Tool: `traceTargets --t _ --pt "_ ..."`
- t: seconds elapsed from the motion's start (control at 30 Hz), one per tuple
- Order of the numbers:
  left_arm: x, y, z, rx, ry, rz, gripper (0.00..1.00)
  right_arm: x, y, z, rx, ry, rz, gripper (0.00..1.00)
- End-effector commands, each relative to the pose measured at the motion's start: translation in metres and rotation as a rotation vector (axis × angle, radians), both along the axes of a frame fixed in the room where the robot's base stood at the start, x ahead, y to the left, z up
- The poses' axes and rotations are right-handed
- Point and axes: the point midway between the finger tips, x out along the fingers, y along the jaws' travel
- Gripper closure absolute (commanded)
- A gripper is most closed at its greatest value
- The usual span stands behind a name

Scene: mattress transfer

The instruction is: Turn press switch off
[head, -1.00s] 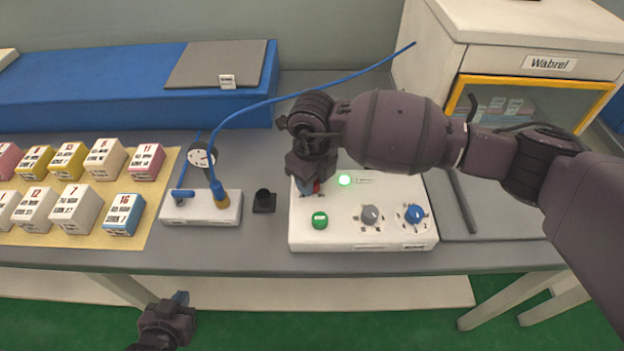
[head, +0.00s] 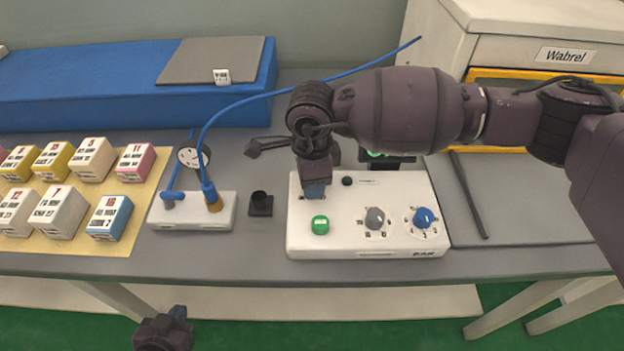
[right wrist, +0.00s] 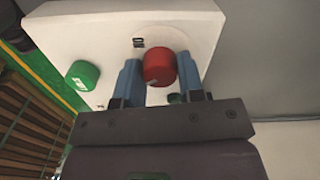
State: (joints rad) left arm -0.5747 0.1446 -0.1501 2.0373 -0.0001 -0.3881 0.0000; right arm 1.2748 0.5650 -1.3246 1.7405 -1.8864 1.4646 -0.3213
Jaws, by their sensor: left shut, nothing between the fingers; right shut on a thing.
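The white control box (head: 335,248) stands on the grey table and carries a green button (head: 320,224), a grey knob (head: 375,218) and a blue knob (head: 424,217). Its small indicator (head: 347,181) is dark. My right gripper (head: 315,190) is over the box's back left part. In the right wrist view its blue fingers are on either side of the red switch (right wrist: 159,67), shut on it. The green button also shows there (right wrist: 82,75). The head view hides the red switch behind the gripper. My left gripper (head: 178,314) is shut and empty, low at the front edge.
A white block with a gauge and blue hose (head: 192,222) and a small black holder (head: 260,204) stand left of the box. Labelled cartons (head: 108,217) lie on a yellow mat. A cabinet (head: 545,57) stands back right.

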Motion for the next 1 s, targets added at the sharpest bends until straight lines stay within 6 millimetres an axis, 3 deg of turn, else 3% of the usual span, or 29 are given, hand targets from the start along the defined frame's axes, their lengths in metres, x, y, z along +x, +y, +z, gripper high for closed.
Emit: traceTargets --t 0.4,0.97,1.0 --pt "-0.0038 0.0004 -0.0111 0.002 0.018 -0.002 1.00 -0.0002 0.0003 -0.0012 0.000 0.001 0.201 0.88" --pt "-0.0018 -0.0001 -0.0098 0.002 0.014 -0.004 1.00 -0.0003 0.0002 -0.0002 0.000 0.000 0.233 0.88" --pt "-0.0016 -0.0001 -0.0097 0.002 0.014 -0.004 1.00 -0.0003 0.0002 -0.0002 0.000 0.000 0.233 0.63"
